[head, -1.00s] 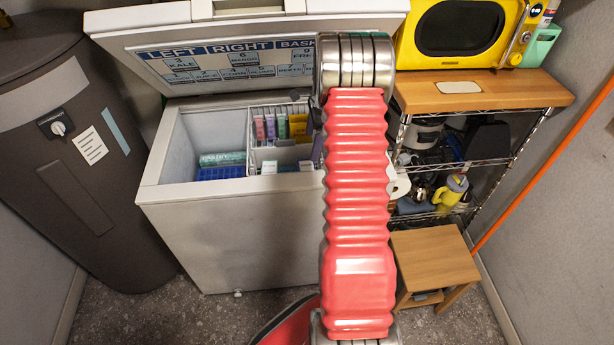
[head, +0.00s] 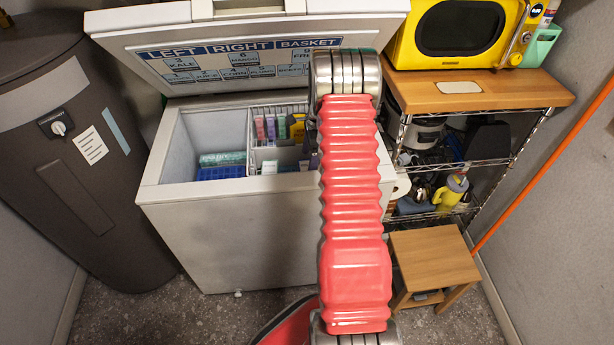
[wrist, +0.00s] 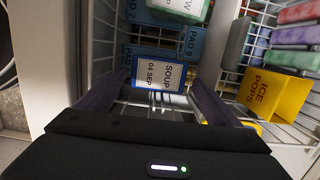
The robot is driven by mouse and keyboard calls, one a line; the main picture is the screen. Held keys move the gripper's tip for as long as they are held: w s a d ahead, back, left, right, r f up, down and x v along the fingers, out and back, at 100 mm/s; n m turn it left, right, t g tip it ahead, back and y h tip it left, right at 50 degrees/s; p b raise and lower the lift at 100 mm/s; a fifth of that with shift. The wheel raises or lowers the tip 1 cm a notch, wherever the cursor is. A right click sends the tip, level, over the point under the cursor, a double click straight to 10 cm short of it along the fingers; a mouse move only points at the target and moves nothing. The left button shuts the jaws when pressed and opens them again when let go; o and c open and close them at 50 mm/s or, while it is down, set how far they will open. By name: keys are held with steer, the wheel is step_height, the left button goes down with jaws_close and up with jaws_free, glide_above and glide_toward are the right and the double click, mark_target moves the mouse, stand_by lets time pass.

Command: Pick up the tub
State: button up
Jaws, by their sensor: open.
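A tub (wrist: 158,76) with a white label reading "SOUP 04 SEP" and a blue border shows in the wrist view, in a white wire basket. My gripper (wrist: 150,88) is open, with one dark finger at each side of the tub. I cannot tell whether the fingers touch it. In the head view my red arm reaches over the open chest freezer (head: 235,240) and hides most of my gripper and the tub.
Blue packs marked "PAD" (wrist: 178,40) lie beyond the tub. A yellow "ICE POPS" box (wrist: 272,95) and coloured boxes stand to the right. The freezer wall (wrist: 48,60) is close on the left. A wooden stool (head: 432,258) stands right of the freezer.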

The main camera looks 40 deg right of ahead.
steer(key=shift+f, duration=0.1)
steer(key=shift+w+a+f, duration=0.1)
steer(key=shift+a+f, duration=0.05)
steer(key=shift+f, duration=1.15)
steer(key=shift+a+f, duration=0.15)
steer(key=shift+f, duration=1.1)
steer(key=c, duration=1)
steer(key=shift+c, duration=0.2)
steer(key=shift+r, duration=0.1)
step_height(320, 180, up, 10)
steer(key=shift+f, duration=0.1)
